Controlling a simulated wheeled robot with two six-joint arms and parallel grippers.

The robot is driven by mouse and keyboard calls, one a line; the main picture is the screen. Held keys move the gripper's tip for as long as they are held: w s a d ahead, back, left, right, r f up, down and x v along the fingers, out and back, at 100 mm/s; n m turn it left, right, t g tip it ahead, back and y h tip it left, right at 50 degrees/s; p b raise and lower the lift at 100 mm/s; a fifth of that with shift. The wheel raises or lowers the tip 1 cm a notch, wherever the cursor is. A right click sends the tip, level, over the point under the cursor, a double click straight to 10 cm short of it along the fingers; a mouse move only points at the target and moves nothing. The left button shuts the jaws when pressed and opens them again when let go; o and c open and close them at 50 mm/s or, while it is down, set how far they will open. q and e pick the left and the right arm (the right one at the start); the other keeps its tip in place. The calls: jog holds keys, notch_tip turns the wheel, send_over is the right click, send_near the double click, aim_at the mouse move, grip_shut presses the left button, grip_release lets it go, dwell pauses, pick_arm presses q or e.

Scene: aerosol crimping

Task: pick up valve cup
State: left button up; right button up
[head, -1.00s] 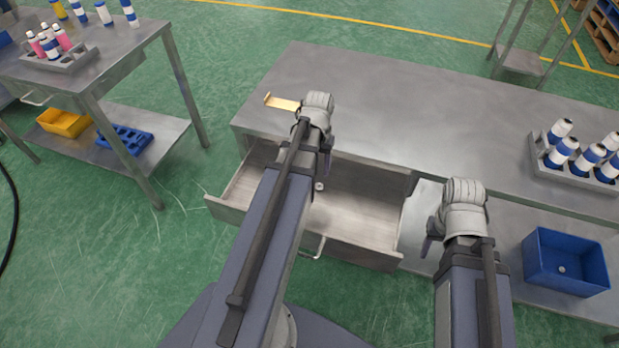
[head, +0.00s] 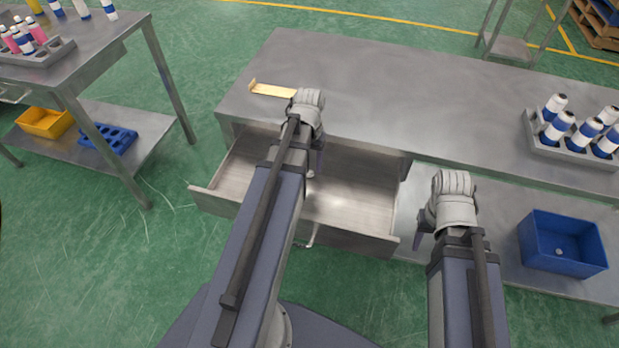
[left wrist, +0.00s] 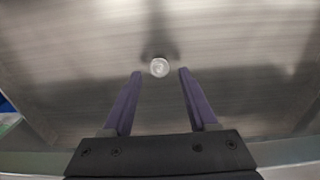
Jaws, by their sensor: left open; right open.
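The valve cup looks like a small pale round disc (left wrist: 159,67) in the left wrist view. It lies on the bottom of the open metal drawer (head: 345,212), a short way beyond and between my left fingertips. My left gripper (left wrist: 159,72) is open and empty, its two purple fingers either side of the disc's line and apart from it. In the head view my left arm reaches over the drawer and largely hides its gripper (head: 316,162) and the disc. My right gripper (head: 424,236) is open, low at the right of the drawer.
A gold bracket (head: 272,90) lies on the metal workbench (head: 400,90) above the drawer. A grey rack (head: 572,153) of blue-and-white cans stands at its right. A blue bin (head: 562,262) with a small round part sits on the lower shelf. The bench's middle is clear.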

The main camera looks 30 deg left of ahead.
aim_at(310, 174)
pick_arm(q)
notch_tip(310, 174, down, 3)
jog(key=shift+r+b, duration=0.1)
jog(key=shift+b, duration=0.85)
pick_arm(e)
notch_tip(310, 174, down, 3)
jog(key=shift+r, duration=0.1)
pick_arm(q)
jog(key=shift+c, duration=0.3)
grip_shut()
